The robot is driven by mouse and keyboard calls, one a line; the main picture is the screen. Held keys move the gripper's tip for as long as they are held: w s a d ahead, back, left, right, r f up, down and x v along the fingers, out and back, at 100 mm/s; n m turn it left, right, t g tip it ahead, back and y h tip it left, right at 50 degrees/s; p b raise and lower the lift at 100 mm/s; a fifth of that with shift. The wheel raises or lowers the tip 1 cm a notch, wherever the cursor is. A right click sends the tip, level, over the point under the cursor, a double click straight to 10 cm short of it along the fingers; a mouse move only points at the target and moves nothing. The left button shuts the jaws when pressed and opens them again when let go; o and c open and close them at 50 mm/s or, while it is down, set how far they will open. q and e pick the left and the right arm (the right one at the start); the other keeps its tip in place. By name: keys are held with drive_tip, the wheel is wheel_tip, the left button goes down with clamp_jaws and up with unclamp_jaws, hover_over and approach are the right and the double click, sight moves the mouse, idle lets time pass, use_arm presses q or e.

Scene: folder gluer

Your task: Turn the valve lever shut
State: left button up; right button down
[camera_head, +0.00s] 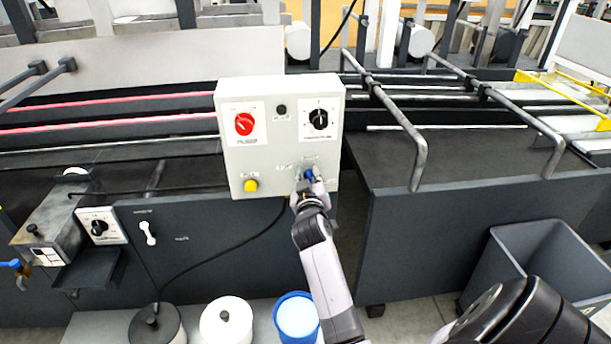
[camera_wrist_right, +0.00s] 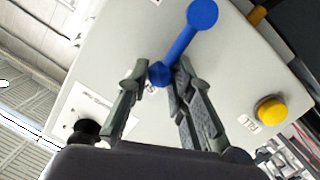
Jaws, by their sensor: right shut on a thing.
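A blue lever (camera_head: 308,174) is on the lower right of the front of a light grey control box. In the right wrist view the lever (camera_wrist_right: 182,45) is a thin bar with a large round knob at one end and a smaller round end near my fingertips. My right gripper (camera_head: 306,186) is at the box front, shut on the blue lever; in the right wrist view its two fingers (camera_wrist_right: 158,80) stand either side of the lever's smaller end. The gripper partly hides the lever in the head view. My left gripper is not in view.
The control box (camera_head: 270,150) also carries a red rotary switch (camera_head: 244,124), a black selector (camera_head: 319,119) and a yellow button (camera_head: 251,185). Another blue-handled valve (camera_head: 14,264) is at the far left. Pots (camera_head: 226,322) stand below; a grey bin (camera_head: 535,265) is at right.

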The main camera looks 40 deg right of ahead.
drive_tip(key=shift+s+d, duration=0.2)
drive_tip(key=shift+d, duration=0.15)
drive_tip(key=c, duration=1.4)
unclamp_jaws()
drive_tip(key=shift+d, duration=0.1)
drive_tip(key=shift+o, duration=0.2)
drive_tip(key=shift+a, duration=0.2)
wheel_tip(320, 180, up, 10)
drive_tip(key=shift+f, duration=0.1)
